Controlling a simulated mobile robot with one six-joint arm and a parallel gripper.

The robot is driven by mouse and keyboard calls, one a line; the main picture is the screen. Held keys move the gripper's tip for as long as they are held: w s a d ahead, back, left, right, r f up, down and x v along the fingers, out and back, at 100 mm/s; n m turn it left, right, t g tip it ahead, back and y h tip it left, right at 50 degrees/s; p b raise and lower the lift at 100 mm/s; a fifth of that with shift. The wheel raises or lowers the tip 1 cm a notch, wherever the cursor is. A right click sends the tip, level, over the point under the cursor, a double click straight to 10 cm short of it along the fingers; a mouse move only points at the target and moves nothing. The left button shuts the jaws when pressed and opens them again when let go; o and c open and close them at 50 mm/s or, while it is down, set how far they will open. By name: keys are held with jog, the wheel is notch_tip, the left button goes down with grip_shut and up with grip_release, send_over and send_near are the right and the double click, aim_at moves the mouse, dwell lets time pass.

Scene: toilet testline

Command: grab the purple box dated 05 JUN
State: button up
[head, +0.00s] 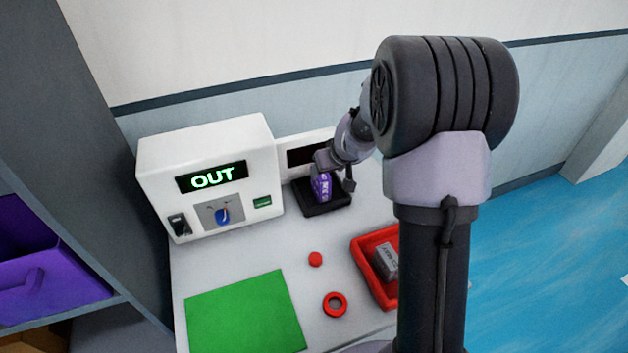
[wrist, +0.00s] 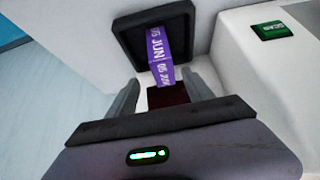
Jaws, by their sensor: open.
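The purple box (head: 321,186) stands on a black tray (head: 327,207) beside the white machine in the head view. In the wrist view the purple box (wrist: 164,45) shows white lettering that reads "JUN" and "05 JUN", and its near part lies between the two fingers. My gripper (wrist: 165,90) is open, with one grey finger on each side of the box's near end. I cannot tell whether either finger touches it. In the head view my gripper (head: 335,170) is at the box and partly covers it.
The white machine (head: 205,150) shows "OUT" and has a blue knob. A green mat (head: 245,315), a red button (head: 315,259), a red ring (head: 335,304) and a red tray (head: 365,250) holding a grey box (head: 386,262) are on the white table. A purple bin (head: 50,285) is at left.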

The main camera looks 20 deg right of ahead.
jog(key=x, duration=0.6)
jog(key=b+x, duration=0.1)
jog(key=x, duration=0.3)
jog(key=shift+w+a+r, duration=0.15)
jog(key=shift+a, duration=0.1)
grip_shut()
